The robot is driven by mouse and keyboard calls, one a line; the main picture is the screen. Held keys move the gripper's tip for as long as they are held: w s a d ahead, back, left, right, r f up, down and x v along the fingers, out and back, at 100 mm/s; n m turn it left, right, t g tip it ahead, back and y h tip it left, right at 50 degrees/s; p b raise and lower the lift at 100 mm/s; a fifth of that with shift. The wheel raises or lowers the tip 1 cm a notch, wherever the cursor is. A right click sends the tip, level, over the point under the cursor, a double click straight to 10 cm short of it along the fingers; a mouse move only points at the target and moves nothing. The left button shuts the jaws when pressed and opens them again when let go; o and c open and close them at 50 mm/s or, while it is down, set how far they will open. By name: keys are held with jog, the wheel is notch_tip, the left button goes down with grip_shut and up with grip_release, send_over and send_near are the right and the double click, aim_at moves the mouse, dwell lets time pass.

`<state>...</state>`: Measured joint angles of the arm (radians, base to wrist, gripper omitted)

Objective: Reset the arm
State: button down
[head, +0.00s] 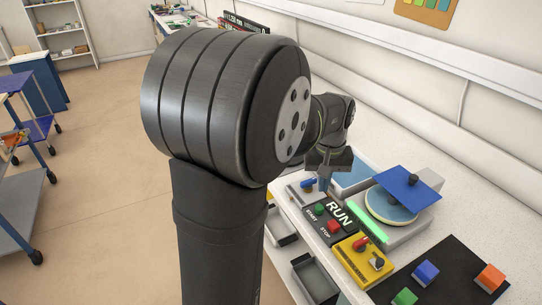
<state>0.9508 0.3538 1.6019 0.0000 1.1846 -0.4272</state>
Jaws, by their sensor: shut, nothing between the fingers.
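My gripper (324,181) points down above the back left of the control area on the white bench (455,222). Its fingers are together and I see nothing held in them. My dark arm fills the middle of the head view and hides part of the bench. Just below the fingers is a small grey unit with a blue handle (308,184); I cannot tell whether they touch. Beside it is a black panel marked RUN (340,214), with a green START button (319,209) and a red STOP button (334,227).
A yellow switch box (362,262) sits in front of the panel. Right of it are a lit green strip (369,224) and a blue plate (407,187) over a round pale-blue disc. A black mat (455,261) holds blue, orange and green blocks. Open grey trays (315,278) sit lower left.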

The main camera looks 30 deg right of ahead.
aim_at(320, 207)
jog(key=shift+f, duration=3)
jog(key=c, duration=0.6)
grip_release()
jog(key=o, duration=0.6)
jog(key=shift+m, duration=0.7)
jog(key=s+d, duration=0.1)
jog(key=s+d+r, duration=0.1)
jog(key=shift+s+d+r, duration=0.3)
jog(key=shift+s, duration=0.05)
jog(key=s+d+r+m, duration=0.3)
jog(key=s+r+m, duration=0.1)
jog(key=s, duration=0.4)
jog(key=s+d+r+m, duration=0.3)
jog(key=s+r, duration=0.1)
jog(key=s, duration=0.5)
jog(key=s+d+r+m, duration=0.3)
jog(key=s+r+m, duration=0.15)
jog(key=s, duration=0.35)
jog(key=shift+n, duration=0.45)
notch_tip(320, 207, down, 10)
jog(key=shift+s+r, duration=0.1)
jog(key=shift+s, duration=0.05)
